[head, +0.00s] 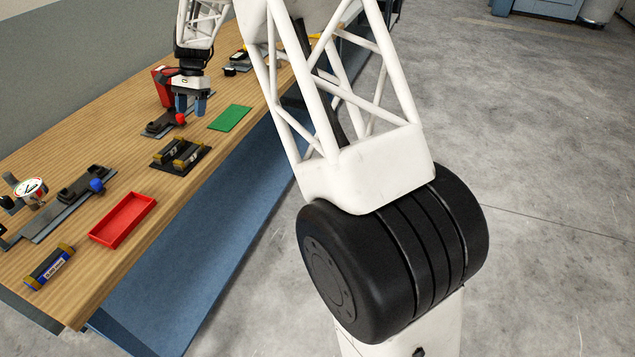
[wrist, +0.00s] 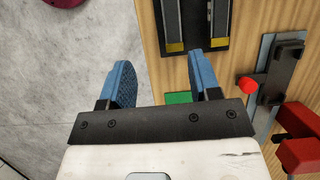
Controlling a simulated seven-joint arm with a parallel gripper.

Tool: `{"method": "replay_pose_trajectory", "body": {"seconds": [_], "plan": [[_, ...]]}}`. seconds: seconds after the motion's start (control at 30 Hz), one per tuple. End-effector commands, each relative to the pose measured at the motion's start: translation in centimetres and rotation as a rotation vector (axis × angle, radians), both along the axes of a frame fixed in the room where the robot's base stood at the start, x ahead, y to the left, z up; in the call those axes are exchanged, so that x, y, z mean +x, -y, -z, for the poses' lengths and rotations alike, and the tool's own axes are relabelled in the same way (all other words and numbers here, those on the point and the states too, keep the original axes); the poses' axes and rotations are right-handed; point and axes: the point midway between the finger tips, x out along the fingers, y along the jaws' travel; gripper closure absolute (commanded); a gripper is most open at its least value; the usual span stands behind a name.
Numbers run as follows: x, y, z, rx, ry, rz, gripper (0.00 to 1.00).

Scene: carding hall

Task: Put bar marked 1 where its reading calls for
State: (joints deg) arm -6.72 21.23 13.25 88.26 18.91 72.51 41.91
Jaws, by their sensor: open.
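My gripper (head: 190,108) is open and empty above the bench, near the green mat (head: 231,117). In the wrist view its blue fingers (wrist: 160,64) are wide apart. Two dark bars with yellowish ends (head: 186,155) lie side by side in a black rack (head: 160,167); they also show in the wrist view (wrist: 172,22). Their marks are not legible, so I cannot tell which is bar 1. A dial gauge (head: 30,188) stands by a long grey fixture with a blue knob (head: 97,185). A red tray (head: 122,221) is empty.
A fixture with a red knob (head: 181,118) and a red block (head: 161,86) are close to my gripper. Small black items (head: 236,66) lie farther back.

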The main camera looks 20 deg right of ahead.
Motion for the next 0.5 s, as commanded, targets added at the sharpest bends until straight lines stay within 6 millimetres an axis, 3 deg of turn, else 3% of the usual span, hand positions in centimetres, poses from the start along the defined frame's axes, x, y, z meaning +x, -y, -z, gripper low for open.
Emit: {"method": "replay_pose_trajectory", "body": {"seconds": [0.5], "plan": [[-10.3, 4.5, -8.2, -0.026, 0.145, -0.131, 0.43]]}}
